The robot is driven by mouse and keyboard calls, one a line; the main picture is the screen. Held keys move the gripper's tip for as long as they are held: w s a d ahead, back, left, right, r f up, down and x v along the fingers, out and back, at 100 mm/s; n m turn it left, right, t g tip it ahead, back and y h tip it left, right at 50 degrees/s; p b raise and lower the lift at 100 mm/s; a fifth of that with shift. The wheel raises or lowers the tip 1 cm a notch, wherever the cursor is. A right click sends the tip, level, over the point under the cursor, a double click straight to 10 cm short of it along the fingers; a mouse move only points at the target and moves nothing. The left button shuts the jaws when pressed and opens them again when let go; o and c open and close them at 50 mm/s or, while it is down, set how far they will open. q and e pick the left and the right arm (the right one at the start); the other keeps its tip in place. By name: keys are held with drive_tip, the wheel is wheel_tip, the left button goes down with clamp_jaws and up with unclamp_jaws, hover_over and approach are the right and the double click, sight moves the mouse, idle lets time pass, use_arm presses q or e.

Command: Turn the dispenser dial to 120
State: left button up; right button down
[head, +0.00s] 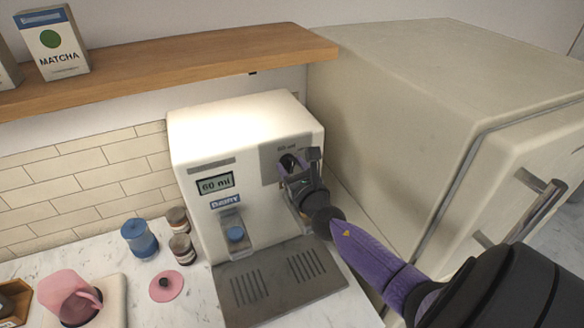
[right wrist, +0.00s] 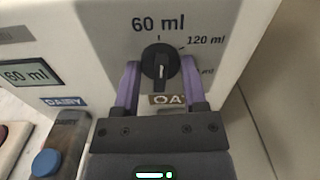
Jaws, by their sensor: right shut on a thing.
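The cream dispenser (head: 240,128) stands on the counter and its display (head: 215,183) reads 60 ml. The black dial (right wrist: 161,63) is on its front face, with a 60 ml mark (right wrist: 158,24) above it and a 120 ml mark (right wrist: 206,41) to its upper right. The dial's light pointer line is near vertical, towards 60 ml. My right gripper (head: 292,166) is at the dial; in the right wrist view its purple fingers (right wrist: 161,75) are on either side of the dial, shut on it. A third mark at lower right is partly hidden by a finger. My left gripper is not in view.
A large cream fridge (head: 400,110) stands close on the right of the dispenser. A wooden shelf (head: 180,55) runs above. A blue cup (head: 139,238), small jars (head: 182,249) and a pink pitcher (head: 70,296) stand at left. A grey drip tray (head: 277,280) lies below the dial.

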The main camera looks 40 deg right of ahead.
drive_tip(key=m+b, duration=0.1)
drive_tip(key=m, duration=0.9)
drive_tip(key=shift+d+b, duration=0.1)
drive_tip(key=shift+b, duration=0.3)
drive_tip(key=shift+m, duration=0.3)
drive_tip(key=shift+c, duration=0.7)
unclamp_jaws()
drive_tip(key=v, duration=1)
